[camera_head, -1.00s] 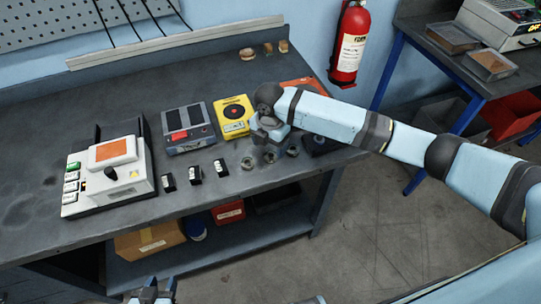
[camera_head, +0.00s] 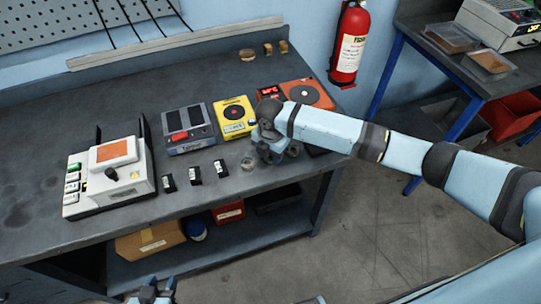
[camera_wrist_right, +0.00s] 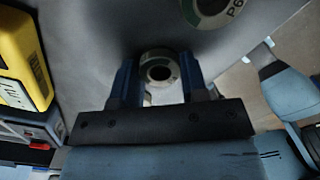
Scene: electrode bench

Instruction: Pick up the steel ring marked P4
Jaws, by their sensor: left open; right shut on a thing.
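My right gripper (camera_head: 270,157) is low over the bench, among the small steel rings near its front edge. In the right wrist view its two fingers (camera_wrist_right: 158,82) are closed on the sides of a steel ring (camera_wrist_right: 160,57) with a dark centre hole. Its mark cannot be read. A second ring, marked P6 (camera_wrist_right: 214,22), lies beyond it at the top. In the head view one ring (camera_head: 247,163) lies left of the gripper and another (camera_head: 294,150) right of it, partly hidden. My left gripper (camera_head: 152,291) is open and empty at the bottom edge, away from the bench.
A yellow device (camera_head: 235,118) and an orange device (camera_head: 307,93) stand behind the right gripper. A white instrument (camera_head: 115,170) stands further left.

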